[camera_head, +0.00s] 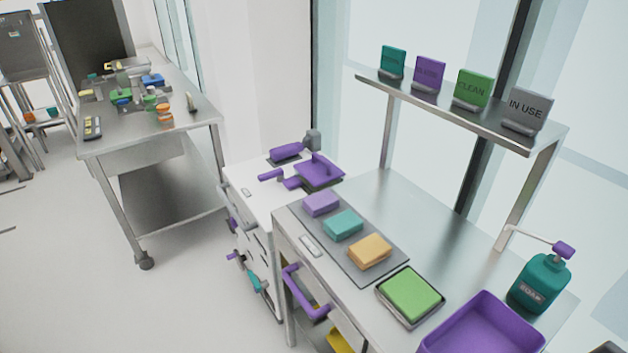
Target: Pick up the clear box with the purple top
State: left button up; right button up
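I cannot make out a clear box with a purple top in the head view. Neither of my grippers shows in the view.
The steel bench (420,215) holds a grey mat with purple, teal and orange blocks, a green block in a tray (410,294) and a teal soap bottle (539,281). A raised shelf (450,110) carries signs. A cluttered steel cart (150,140) stands left; floor between is clear.

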aim_at(317, 174)
jog(key=z, duration=2.3)
jog(key=u, duration=2.4)
jog(key=j+z, duration=0.1)
jog(key=z, duration=0.3)
jog(key=i+j+z, duration=0.15)
jog(key=z, duration=0.2)
jog(key=j+z, duration=0.1)
jog(key=z, duration=0.3)
jog(key=i+j+z, duration=0.1)
jog(key=j+z, duration=0.3)
jog(key=j, duration=0.75)
jog(key=k+j+z, duration=0.1)
jog(key=j+z, duration=0.35)
jog(key=j, duration=0.65)
